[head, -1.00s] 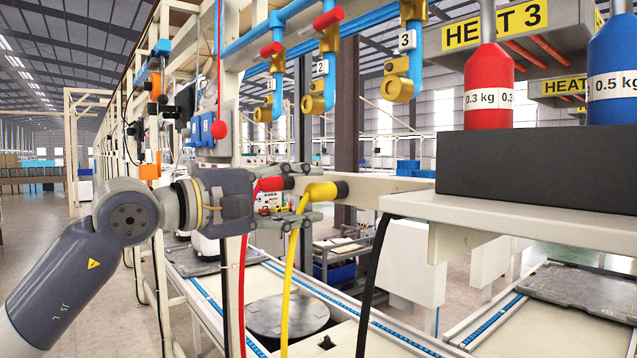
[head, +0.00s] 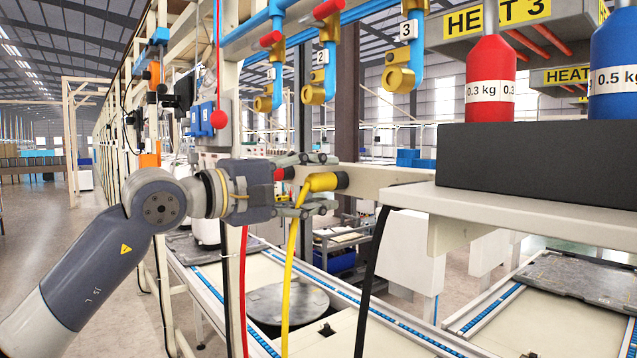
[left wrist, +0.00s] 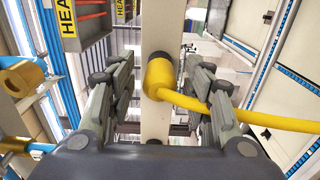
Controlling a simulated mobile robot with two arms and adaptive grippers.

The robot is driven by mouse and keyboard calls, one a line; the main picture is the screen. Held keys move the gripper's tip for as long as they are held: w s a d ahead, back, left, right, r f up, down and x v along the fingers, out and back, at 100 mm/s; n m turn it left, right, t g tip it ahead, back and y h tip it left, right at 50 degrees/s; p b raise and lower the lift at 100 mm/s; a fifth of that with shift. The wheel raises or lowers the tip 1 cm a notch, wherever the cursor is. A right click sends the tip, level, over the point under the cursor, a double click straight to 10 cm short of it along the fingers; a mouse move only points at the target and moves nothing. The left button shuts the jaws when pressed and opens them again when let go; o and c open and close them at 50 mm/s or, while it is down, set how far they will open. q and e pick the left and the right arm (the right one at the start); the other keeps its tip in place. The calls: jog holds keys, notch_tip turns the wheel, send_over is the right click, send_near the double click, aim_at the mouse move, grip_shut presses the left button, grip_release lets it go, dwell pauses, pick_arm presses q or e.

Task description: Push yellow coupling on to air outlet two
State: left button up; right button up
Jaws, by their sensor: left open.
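The yellow coupling (head: 322,182), with a black end and a yellow hose hanging down, sits at the beige rail. My left gripper (head: 331,182) is open, with one finger above the coupling and one below it in the head view. In the left wrist view the coupling (left wrist: 160,77) lies between the spread fingers (left wrist: 160,84), with a gap on each side. Air outlet two (head: 312,93) is a brass fitting under a blue pipe with a red valve handle, above the gripper, beside the label 2. Its opening is empty. My right gripper is not in view.
A red coupling (head: 282,174) is partly hidden behind my left gripper, with its red hose hanging below. Outlets one (head: 264,102) and three (head: 398,79) flank outlet two. A shelf (head: 530,205) with weights is at right. A black hose (head: 372,280) hangs from the rail.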

aim_at(308, 184)
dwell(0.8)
pick_arm(q)
jog(key=shift+c, duration=0.6)
grip_shut()
jog(key=shift+a+b, duration=0.1)
jog(key=shift+b, duration=0.35)
jog(key=shift+b+v, duration=0.3)
jog(key=shift+v, duration=0.65)
jog(key=shift+s+a, duration=0.25)
jog(key=shift+a, duration=0.05)
jog(key=shift+b+v, duration=0.9)
jog(key=shift+v, duration=0.7)
